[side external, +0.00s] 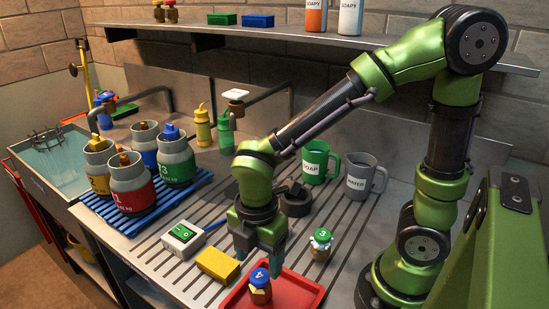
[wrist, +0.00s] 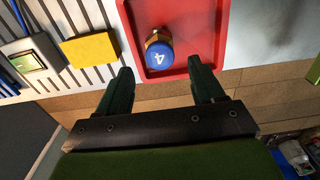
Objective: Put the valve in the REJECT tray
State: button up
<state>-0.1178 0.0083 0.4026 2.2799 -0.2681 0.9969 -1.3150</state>
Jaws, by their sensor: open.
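A small brass piece with a blue cap marked 4, which looks like the valve (side external: 260,287), stands in the red tray (side external: 301,291). No REJECT lettering is readable on the tray. My gripper (side external: 260,254) is open and points down, just behind and above the valve in the side view. In the wrist view the valve (wrist: 158,54) shows beyond the gap between the open fingertips (wrist: 160,68), inside the red tray (wrist: 207,30). Nothing is between the fingers, and they look apart from the valve. The tray's near edge is cut off in the side view.
A green-capped piece marked 3 (side external: 320,244) stands right of my gripper. A yellow block (side external: 217,264) and a scale with a green display (side external: 183,240) lie left. Numbered canisters (side external: 131,187) stand on a blue rack. Green (side external: 315,160) and grey (side external: 363,178) mugs stand behind.

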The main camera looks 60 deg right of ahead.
jog(key=d+r+m+t+y, duration=0.2)
jog(key=d+r+m+t, duration=0.5)
jog(key=m, duration=1.5)
jog(key=shift+s+d+r, duration=0.45)
jog(key=shift+d+r, duration=1.45)
jog(key=shift+r, duration=1.2)
